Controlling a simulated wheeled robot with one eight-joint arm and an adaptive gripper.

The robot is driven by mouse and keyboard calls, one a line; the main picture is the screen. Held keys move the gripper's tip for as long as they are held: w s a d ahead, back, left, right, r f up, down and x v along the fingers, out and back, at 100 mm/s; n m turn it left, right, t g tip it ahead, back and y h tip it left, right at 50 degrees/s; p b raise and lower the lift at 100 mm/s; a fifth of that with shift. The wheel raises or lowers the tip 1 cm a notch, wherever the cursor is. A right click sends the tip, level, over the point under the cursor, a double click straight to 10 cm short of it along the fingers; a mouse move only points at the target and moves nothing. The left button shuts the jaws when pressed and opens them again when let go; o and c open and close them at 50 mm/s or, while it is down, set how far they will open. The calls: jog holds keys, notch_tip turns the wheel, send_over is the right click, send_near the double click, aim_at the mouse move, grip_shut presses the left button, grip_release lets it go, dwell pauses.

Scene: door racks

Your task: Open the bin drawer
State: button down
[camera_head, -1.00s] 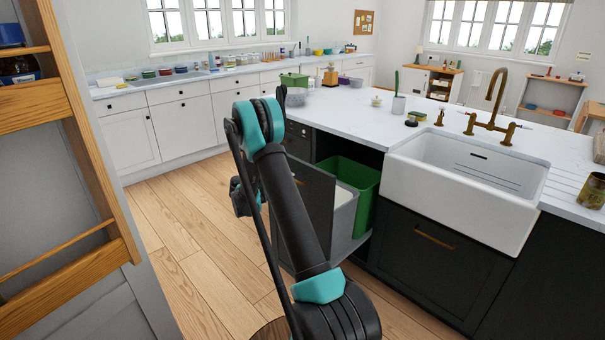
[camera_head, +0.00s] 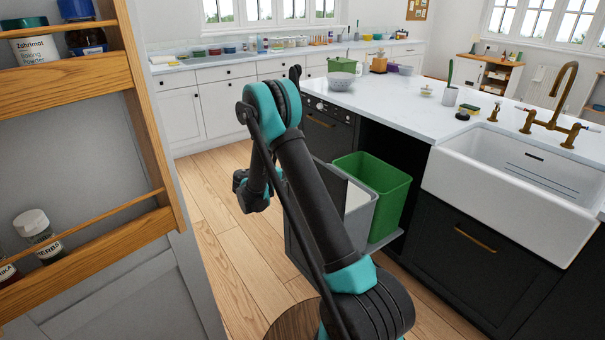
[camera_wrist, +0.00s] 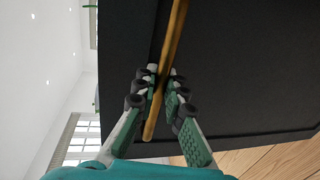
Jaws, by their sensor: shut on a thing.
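The bin drawer stands pulled out from the dark island. In the head view it carries a green bin (camera_head: 385,185) and a grey bin (camera_head: 358,208) beside it, on a grey tray (camera_head: 385,243). My arm covers much of the drawer front in that view. In the wrist view the dark drawer front (camera_wrist: 245,75) fills most of the right side, with a long brass handle (camera_wrist: 178,32) across it. My gripper (camera_wrist: 161,80) is shut on this handle, with fingers on both sides of it. The fingertips are hidden in the head view.
A wooden rack (camera_head: 100,75) with jars stands close on the left. The white sink (camera_head: 510,190) and a dark front with a brass handle (camera_head: 474,239) are right of the drawer. Open wooden floor (camera_head: 235,240) lies between the rack and the island.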

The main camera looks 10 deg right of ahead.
jog(key=c, duration=1.6)
grip_release()
jog(key=v, duration=1.2)
